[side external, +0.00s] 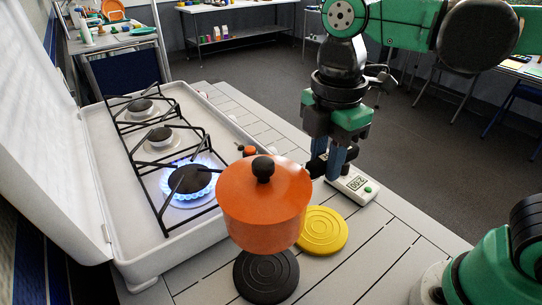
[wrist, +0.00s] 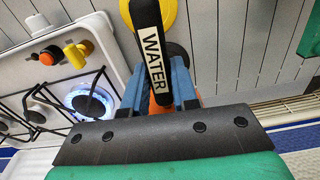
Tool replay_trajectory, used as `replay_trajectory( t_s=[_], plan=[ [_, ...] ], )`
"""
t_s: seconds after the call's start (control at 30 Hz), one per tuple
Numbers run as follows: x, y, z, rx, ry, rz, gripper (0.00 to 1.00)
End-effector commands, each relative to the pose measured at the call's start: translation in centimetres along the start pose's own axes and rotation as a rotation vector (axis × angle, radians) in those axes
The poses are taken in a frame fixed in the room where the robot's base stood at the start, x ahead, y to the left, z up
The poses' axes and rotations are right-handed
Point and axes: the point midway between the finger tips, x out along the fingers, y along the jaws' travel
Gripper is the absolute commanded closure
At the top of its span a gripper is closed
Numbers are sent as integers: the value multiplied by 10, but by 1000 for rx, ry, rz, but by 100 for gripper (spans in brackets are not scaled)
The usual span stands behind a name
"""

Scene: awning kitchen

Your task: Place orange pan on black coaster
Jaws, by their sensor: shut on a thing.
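The orange pan (side external: 262,205) has an orange lid with a black knob and appears held above the slatted tabletop. My gripper (side external: 330,172), at the pan's right side in the side view, is shut on its black handle. In the wrist view the handle (wrist: 153,45), labelled WATER, lies between the blue fingers of my gripper (wrist: 158,90). The black coaster (side external: 266,284) lies flat on the table, its far part hidden behind the pan. In the wrist view a piece of the coaster (wrist: 180,54) shows beside the handle; little of the pan's body is visible there.
A yellow coaster (side external: 324,236) lies just right of the pan. A white timer (side external: 352,187) sits near my gripper. A gas stove (side external: 180,240) with one lit burner (side external: 190,180) and an open lid stands left of the pan.

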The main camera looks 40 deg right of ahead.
Motion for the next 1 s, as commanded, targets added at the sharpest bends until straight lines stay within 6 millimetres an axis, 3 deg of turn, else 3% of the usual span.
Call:
replay_trajectory(
  t_s=[0.3,1.0],
  plan=[
    [62,0,0,1,1,0,100],
    [119,0,0,1,1,0,100]
  ],
)
